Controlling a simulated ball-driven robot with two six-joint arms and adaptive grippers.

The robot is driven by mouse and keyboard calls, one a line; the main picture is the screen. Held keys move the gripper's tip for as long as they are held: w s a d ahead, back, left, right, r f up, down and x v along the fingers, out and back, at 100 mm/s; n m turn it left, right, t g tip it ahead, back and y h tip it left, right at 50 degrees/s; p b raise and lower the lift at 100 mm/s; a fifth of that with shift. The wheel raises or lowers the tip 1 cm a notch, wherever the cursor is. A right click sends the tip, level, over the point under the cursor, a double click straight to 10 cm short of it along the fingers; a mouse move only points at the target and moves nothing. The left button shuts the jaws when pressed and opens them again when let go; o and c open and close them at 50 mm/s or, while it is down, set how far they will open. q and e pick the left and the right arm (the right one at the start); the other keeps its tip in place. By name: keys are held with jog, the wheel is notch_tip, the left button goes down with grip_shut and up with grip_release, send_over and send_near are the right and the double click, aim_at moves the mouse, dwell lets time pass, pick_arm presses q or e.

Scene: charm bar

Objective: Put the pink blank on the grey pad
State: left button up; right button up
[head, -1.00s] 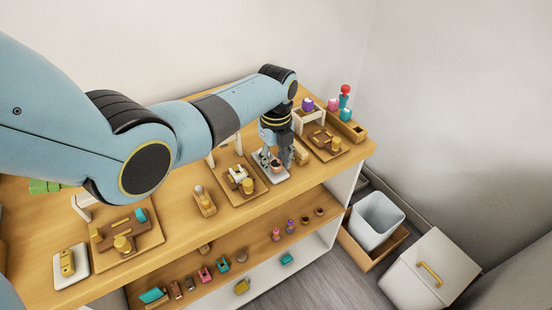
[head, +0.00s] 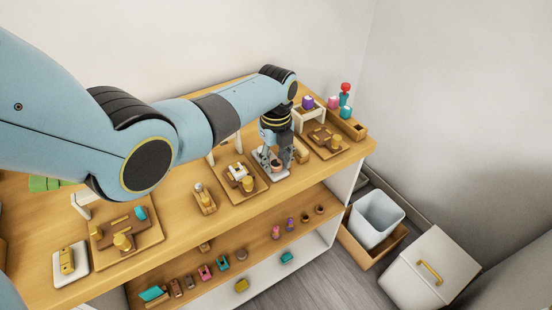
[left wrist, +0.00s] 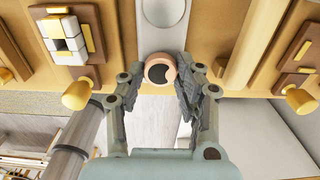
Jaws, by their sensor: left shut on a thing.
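The pink blank (left wrist: 159,70), a small round pinkish piece with a dark round middle, is between the fingertips of my left gripper (left wrist: 169,78) in the left wrist view. My left gripper is shut on it. In the head view the left gripper (head: 274,164) points down at the counter's front part, and the blank shows small between its fingers. The pale grey pad (left wrist: 165,18), with a round mark, lies at and beyond the blank; its edge also shows in the head view (head: 284,176). Whether blank and pad touch cannot be told. My right gripper is not in view.
A wooden board with a press-like fixture (head: 240,186) stands left of the gripper, another board (head: 325,142) to the right. A white stand (head: 311,119) holds a purple piece. The lower shelf (head: 265,255) holds small coloured items. The counter's front edge is close.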

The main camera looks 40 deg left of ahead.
pick_arm(q)
jog(key=shift+f, duration=0.2)
dwell(0.4)
jog(key=o, duration=1)
jog(key=shift+o, duration=0.2)
notch_tip(320, 180, up, 12)
